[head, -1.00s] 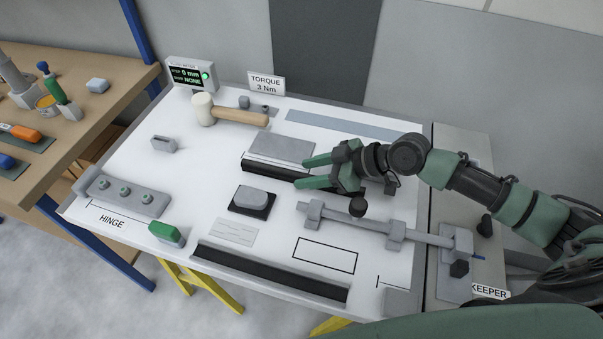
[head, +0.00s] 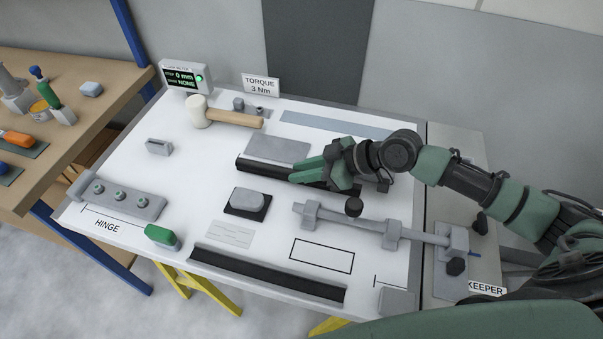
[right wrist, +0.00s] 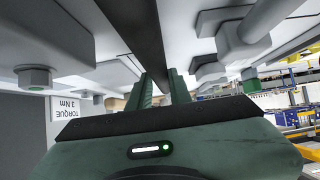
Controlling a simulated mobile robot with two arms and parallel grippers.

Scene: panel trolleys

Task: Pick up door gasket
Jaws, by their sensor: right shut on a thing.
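A long black strip (head: 256,169), which looks like the door gasket, lies along the front edge of a grey block on the white panel. My right gripper (head: 292,173) reaches over it from the right, its green fingers closed on the strip and hiding part of it. In the right wrist view the dark strip (right wrist: 146,35) runs to between the two green fingers (right wrist: 166,82). I cannot tell whether the strip is clear of the panel. A second black strip (head: 265,276) lies along the panel's front edge. My left gripper is not in view.
The grey block (head: 278,149) stands just behind the strip. A grey rod in brackets (head: 375,226) lies in front of my right gripper. A mallet (head: 230,117), a grey pad on a black base (head: 247,201) and a hinge plate (head: 118,198) are also on the panel (head: 190,185).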

